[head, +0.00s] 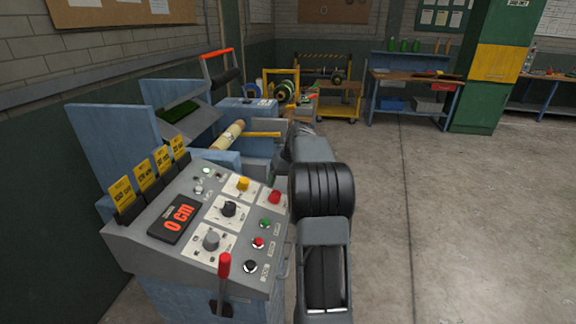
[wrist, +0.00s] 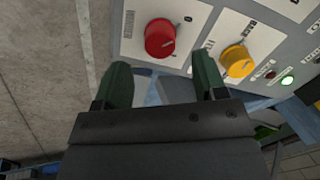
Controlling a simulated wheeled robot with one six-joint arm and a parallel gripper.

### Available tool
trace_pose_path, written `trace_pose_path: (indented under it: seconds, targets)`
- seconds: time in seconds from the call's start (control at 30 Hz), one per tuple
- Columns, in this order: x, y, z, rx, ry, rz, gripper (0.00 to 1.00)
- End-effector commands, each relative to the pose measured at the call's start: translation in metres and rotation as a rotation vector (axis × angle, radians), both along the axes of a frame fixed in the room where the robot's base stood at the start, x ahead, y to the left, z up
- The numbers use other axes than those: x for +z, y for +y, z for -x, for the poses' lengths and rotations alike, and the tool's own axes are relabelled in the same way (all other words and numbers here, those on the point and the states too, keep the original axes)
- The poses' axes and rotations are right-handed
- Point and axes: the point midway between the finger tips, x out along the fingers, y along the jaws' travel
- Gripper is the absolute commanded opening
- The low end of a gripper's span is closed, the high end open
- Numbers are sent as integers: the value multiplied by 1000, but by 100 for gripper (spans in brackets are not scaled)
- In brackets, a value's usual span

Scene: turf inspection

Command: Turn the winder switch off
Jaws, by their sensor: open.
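The sloped control panel (head: 160,236) carries several rotary switches: a yellow one (head: 243,183), a red one (head: 275,197), a black one (head: 229,208) and a grey one (head: 211,241). I cannot read which label says winder. In the wrist view the red switch (wrist: 160,38) sits just beyond my gripper (wrist: 161,76), between the line of the fingers, with a slanted pointer mark on its face. The yellow switch (wrist: 237,61) is right of the right finger. My gripper is open and empty, apart from both switches. In the head view my arm hides most of it.
An orange display (head: 178,218) reads 0 cm. A green lamp (wrist: 287,82) is lit. A red-handled lever (head: 224,266) stands at the panel's front. Green, red (head: 258,242) and black buttons line the right edge. A roll (head: 226,136) lies behind. Floor at right is clear.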

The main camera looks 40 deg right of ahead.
Motion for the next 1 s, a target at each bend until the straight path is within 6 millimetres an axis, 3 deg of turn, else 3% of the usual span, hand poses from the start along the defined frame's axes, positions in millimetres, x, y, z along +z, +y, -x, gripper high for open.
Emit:
trace_pose_path:
  seconds: [0.2, 0.4, 0.6, 1.0]
  targets:
    - [42, -12, 7, -2, -2, 2, 65]
    - [66, -18, 12, 0, -1, 1, 65]
    - [76, -21, 15, 0, 0, 1, 65]
    - [77, -21, 15, 0, 1, 0, 65]
